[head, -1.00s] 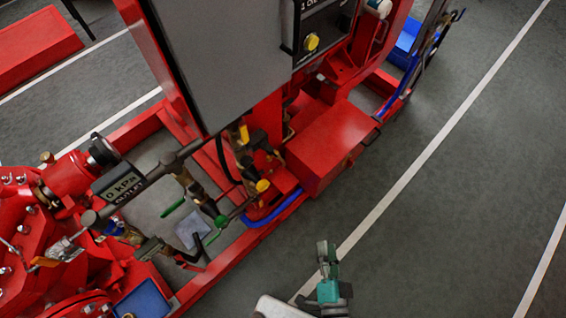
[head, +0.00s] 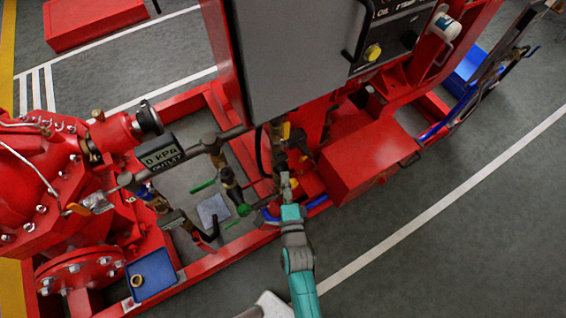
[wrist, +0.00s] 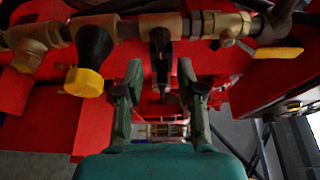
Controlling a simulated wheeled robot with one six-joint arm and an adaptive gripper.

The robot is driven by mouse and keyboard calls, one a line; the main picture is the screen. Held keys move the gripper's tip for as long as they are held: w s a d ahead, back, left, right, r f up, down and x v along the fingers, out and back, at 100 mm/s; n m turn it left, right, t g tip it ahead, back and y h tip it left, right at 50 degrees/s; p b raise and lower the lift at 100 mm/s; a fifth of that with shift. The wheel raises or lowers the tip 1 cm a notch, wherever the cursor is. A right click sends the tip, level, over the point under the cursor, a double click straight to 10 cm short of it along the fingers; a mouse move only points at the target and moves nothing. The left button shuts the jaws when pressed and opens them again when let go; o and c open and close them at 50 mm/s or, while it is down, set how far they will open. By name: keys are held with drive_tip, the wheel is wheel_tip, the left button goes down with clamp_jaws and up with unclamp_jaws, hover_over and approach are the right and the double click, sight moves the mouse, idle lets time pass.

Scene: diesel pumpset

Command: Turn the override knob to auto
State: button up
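A yellow knob (head: 373,53) sits on the dark control panel at the top of the head view. A second yellow-capped knob with a black body (wrist: 84,82) hangs from a brass pipe line in the wrist view, left of my gripper. No label or position mark is readable on either, so I cannot tell which is the override knob or how it is set. My gripper (wrist: 160,95) is open and empty, its fingers apart below the brass pipe. In the head view my gripper (head: 288,185) is in front of the pipework, well below the panel.
A large grey cabinet (head: 290,60) stands behind the pipework. A red box (head: 370,158) is right of my gripper. A yellow lever (wrist: 278,52) sticks out at the right of the brass line. Open floor lies at lower right.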

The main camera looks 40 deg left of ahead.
sight(282, 158)
drive_tip(key=x, duration=0.6)
drive_tip(key=shift+w+a+f, duration=0.1)
drive_tip(key=shift+w+a, duration=0.05)
drive_tip(key=shift+w, duration=0.1)
drive_tip(key=shift+c, duration=0.2)
clamp_jaws()
